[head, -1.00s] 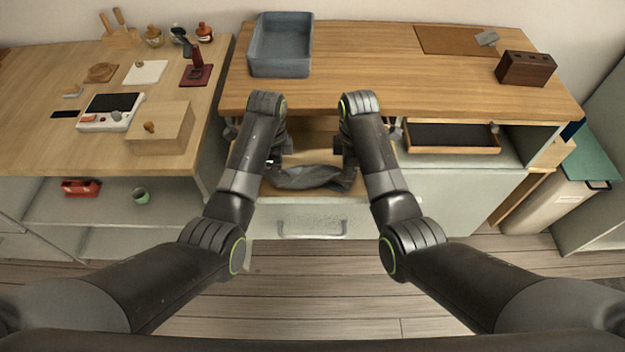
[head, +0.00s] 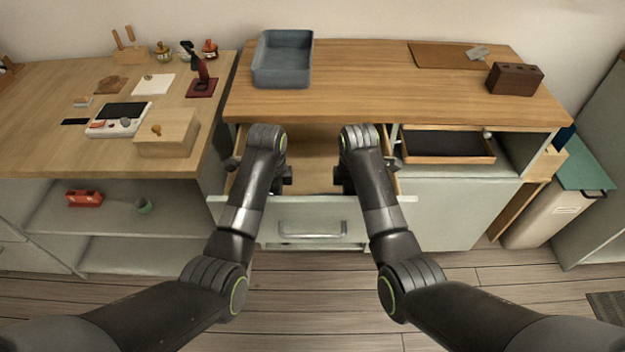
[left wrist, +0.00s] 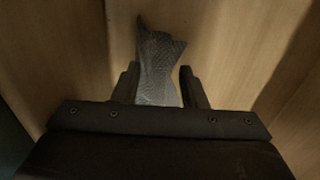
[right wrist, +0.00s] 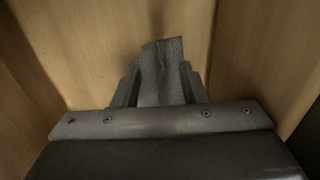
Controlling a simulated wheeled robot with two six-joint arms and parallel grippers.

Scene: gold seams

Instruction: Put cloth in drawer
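The drawer (head: 312,210) under the wooden counter is pulled out, with its bare wooden floor (head: 314,178) showing. My left gripper (head: 284,181) and right gripper (head: 342,181) are inside the drawer opening, pointing down behind its front, a short way apart. In the left wrist view a grey woven cloth (left wrist: 158,65) lies between spread fingers, with a gap beside the right finger. In the right wrist view the grey cloth (right wrist: 158,75) also shows between fingers set apart. In the head view the cloth is hidden, likely by the grippers and drawer front.
The counter holds a blue-grey tray (head: 283,75) and a dark brown block (head: 515,79). A shallow open drawer with a dark lining (head: 447,147) is at right. A table with a white device (head: 118,120) and wooden box (head: 167,135) stands at left.

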